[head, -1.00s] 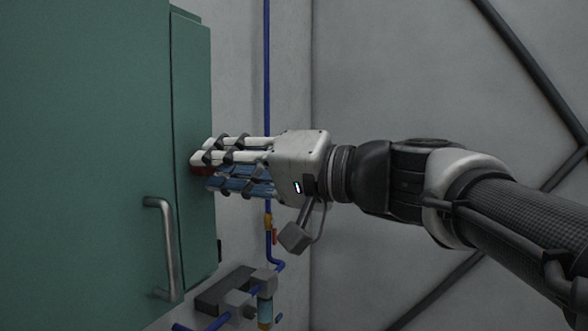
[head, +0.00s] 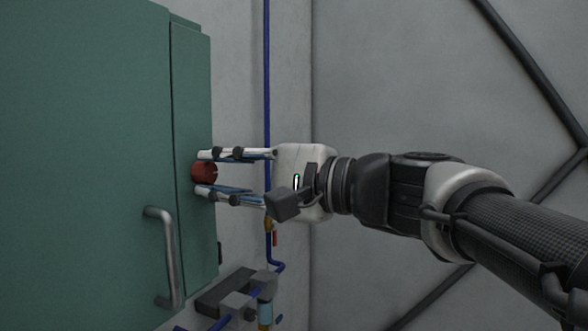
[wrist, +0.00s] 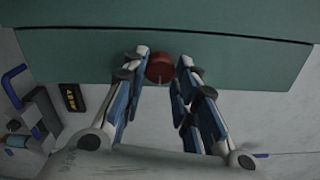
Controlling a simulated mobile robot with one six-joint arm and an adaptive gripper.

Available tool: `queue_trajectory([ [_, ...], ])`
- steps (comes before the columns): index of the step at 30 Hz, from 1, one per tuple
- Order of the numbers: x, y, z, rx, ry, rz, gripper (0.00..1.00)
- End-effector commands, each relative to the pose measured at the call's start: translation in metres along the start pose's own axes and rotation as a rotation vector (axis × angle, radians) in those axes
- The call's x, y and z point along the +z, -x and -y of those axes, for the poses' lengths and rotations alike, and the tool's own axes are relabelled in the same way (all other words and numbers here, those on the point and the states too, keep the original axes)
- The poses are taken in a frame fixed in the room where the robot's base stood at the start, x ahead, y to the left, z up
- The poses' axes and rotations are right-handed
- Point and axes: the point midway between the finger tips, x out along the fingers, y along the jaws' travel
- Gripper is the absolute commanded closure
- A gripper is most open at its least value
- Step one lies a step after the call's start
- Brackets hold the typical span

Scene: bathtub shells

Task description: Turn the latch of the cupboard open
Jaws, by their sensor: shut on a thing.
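The green cupboard (head: 90,150) fills the left of the head view, and its side panel (head: 190,90) carries a round red latch knob (head: 204,173). In the wrist view the knob (wrist: 160,69) sits on the green side panel (wrist: 230,58), between my fingertips. My gripper (head: 206,174) reaches in from the right, with one finger above the knob and one below it. Its fingers (wrist: 161,75) are shut on the red knob. The knob's face is partly visible, with a small mark at its edge.
A grey bar handle (head: 168,250) is on the cupboard front, below and left of the knob. Blue pipes (head: 267,80) run up the wall behind, with valve fittings (head: 240,295) low down. A dark label (wrist: 71,98) is on the left in the wrist view. The right wall is bare apart from dark diagonal bars.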

Motion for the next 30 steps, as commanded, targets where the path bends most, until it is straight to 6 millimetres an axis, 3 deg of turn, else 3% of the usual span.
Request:
queue_trajectory([
  [20,-0.0002,0.0001,0.0006,-0.002,-0.058,-0.001,0.97],
  [21,-0.0002,0.0001,0.0006,-0.002,-0.058,-0.001,0.71],
  [30,-0.0001,0.0001,0.0002,-0.001,-0.057,0.0,0.52],
])
